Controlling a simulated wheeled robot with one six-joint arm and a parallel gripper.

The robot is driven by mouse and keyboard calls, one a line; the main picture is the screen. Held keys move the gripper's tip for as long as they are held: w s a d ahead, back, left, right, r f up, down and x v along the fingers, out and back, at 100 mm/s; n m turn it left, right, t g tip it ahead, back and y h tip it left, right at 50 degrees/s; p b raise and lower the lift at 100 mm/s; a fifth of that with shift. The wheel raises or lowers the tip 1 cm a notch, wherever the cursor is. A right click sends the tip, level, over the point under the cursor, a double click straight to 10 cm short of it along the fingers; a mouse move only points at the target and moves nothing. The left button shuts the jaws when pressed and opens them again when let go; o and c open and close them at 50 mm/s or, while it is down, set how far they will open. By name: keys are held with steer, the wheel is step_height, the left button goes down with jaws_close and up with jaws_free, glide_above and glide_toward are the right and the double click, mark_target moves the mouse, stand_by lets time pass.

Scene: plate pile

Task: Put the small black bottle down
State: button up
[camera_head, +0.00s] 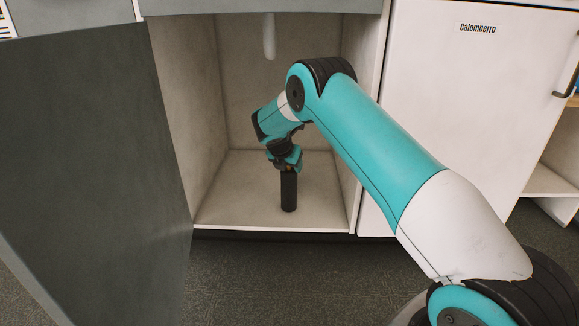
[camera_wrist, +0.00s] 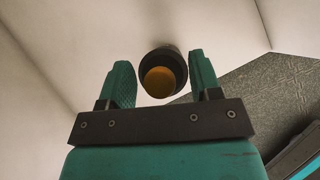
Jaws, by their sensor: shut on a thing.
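The small black bottle (camera_head: 289,193) is upright inside the open cabinet (camera_head: 215,212), over the front part of its floor. Its base is at or very close to the floor; I cannot tell whether it touches. My gripper (camera_head: 287,164) is shut on the bottle's upper end from above. In the wrist view, the bottle (camera_wrist: 173,54) shows its round dark top with an orange centre (camera_wrist: 160,81) between the two teal fingers of my gripper (camera_wrist: 162,70). The bottle's top is mostly hidden by the gripper in the head view.
The cabinet's dark door (camera_head: 95,150) stands open at the left. A white appliance (camera_head: 470,110) marked "Calomberro" stands to the right. A pale pipe (camera_head: 269,38) hangs at the cabinet's back. The cabinet floor around the bottle is bare.

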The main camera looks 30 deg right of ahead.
steer(key=o, duration=1.6)
steer(key=shift+f, duration=0.1)
steer(key=shift+c, duration=0.2)
steer(key=shift+s+a+r, duration=0.1)
steer(key=shift+r, duration=0.25)
steer(key=s+a+r+m+y+p, duration=0.25)
steer(key=s+a+r+p, duration=0.2)
steer(key=a+r, duration=0.4)
steer(key=s+a+r+m+y+p, duration=0.1)
steer(key=s+a+r+m+p, duration=0.2)
steer(key=s+a+r, duration=0.55)
steer(key=s+a+r+m+g+y, duration=0.1)
steer(key=s+a+r+m+y, duration=0.1)
steer(key=s, duration=0.8)
steer(key=s+a+r+m+g+y, duration=0.1)
steer(key=s+a+r+m, duration=0.3)
steer(key=s, duration=0.7)
steer(key=s+a+r+m+g+y, duration=0.1)
steer(key=s+a+r+m+y, duration=0.2)
steer(key=s, duration=0.8)
steer(key=a+r+m, duration=0.1)
steer(key=a+m, duration=0.1)
steer(key=m, duration=0.1)
steer(key=shift+a+g, duration=0.25)
steer(key=shift+g, duration=0.05)
